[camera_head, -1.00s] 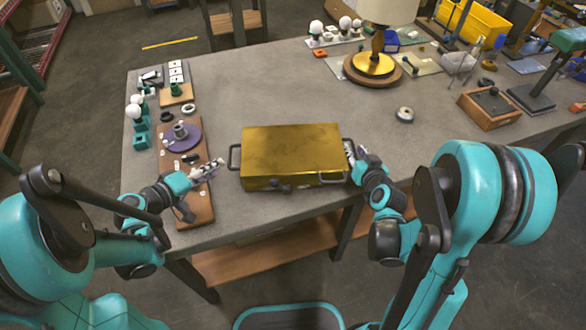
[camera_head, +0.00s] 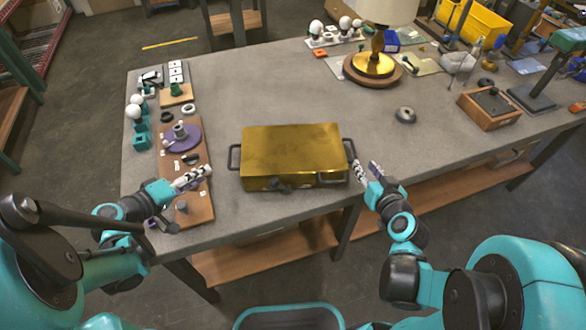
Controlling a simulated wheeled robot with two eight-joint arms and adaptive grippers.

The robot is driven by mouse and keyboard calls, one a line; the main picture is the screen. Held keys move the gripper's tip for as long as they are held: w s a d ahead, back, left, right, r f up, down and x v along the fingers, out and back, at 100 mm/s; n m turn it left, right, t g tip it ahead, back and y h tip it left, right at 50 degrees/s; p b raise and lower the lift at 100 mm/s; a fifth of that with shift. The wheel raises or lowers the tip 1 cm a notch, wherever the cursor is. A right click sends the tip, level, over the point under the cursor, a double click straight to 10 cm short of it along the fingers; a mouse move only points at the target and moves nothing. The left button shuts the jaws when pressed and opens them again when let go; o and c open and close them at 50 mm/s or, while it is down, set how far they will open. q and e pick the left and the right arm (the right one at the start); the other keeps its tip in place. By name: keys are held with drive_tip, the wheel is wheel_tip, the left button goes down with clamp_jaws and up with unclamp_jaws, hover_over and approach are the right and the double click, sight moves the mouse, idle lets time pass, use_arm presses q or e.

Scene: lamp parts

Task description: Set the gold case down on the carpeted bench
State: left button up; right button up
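The gold case (camera_head: 292,152) is a flat metallic box with a dark handle at each end. It rests flat on the grey carpet-like top of the bench (camera_head: 310,95), near the front edge. My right gripper (camera_head: 367,170) is just right of the case's right handle (camera_head: 350,149), apart from it, with its fingers spread and empty. My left gripper (camera_head: 192,177) is left of the case's left handle (camera_head: 234,157), clear of it, over the wooden board. Its fingers are seen edge-on and overlap, so their opening is unclear. Neither gripper touches the case.
A wooden board (camera_head: 200,205) with a purple disc (camera_head: 182,138) lies left of the case. White bulbs and teal blocks stand at the left edge. A gold lamp (camera_head: 373,64) stands at the back right, a wooden box (camera_head: 489,108) at the right. The bench behind the case is clear.

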drive_tip(key=shift+v, duration=1)
